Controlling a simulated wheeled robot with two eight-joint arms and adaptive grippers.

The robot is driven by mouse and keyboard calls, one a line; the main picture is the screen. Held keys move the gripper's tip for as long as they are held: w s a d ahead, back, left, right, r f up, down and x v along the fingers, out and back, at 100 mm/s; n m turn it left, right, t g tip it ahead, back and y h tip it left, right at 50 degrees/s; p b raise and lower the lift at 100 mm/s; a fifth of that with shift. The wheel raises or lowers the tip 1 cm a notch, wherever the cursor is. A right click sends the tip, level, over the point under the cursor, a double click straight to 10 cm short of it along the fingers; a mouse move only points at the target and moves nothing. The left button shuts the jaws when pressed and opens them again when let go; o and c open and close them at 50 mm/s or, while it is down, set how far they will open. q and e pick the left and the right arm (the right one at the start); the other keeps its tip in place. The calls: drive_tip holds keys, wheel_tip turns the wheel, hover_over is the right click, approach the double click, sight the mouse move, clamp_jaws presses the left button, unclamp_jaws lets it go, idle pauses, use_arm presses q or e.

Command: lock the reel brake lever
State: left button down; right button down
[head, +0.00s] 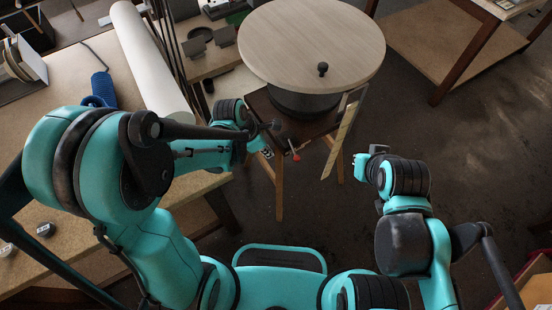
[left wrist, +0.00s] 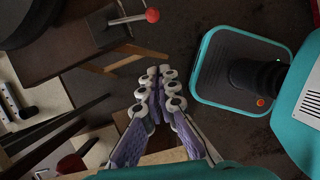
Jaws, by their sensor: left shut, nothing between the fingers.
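The reel is a round pale wooden disc (head: 312,45) with a black knob, on a dark drum above a wooden stand in the head view. The brake lever, a thin rod with a red ball end (head: 295,156), sticks out at the stand's front. In the left wrist view its red ball (left wrist: 152,15) and metal rod stand at the top, beside a dark plate. My left gripper (head: 267,150) is beside the lever, partly hidden by my arm. Its fingers (left wrist: 157,88) are closed together, empty, and apart from the ball. My right gripper (head: 364,160) is right of the stand; its fingers are unclear.
A workbench (head: 75,165) on the left carries a white roll (head: 150,60) and a blue item (head: 101,88). A slanted wooden strip (head: 344,135) is at the stand's right side. Another wooden table stands at the back right. Bare floor lies to the right.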

sight(292, 148)
idle(0.3)
use_arm(q)
drive_tip(key=w+d+f+b, duration=0.3)
drive_tip(key=d+f+b, duration=0.2)
drive_tip(key=f, duration=0.4)
drive_tip(key=shift+w+d+f, duration=0.2)
drive_tip(key=shift+d+f, duration=0.1)
drive_tip(key=shift+d, duration=0.5)
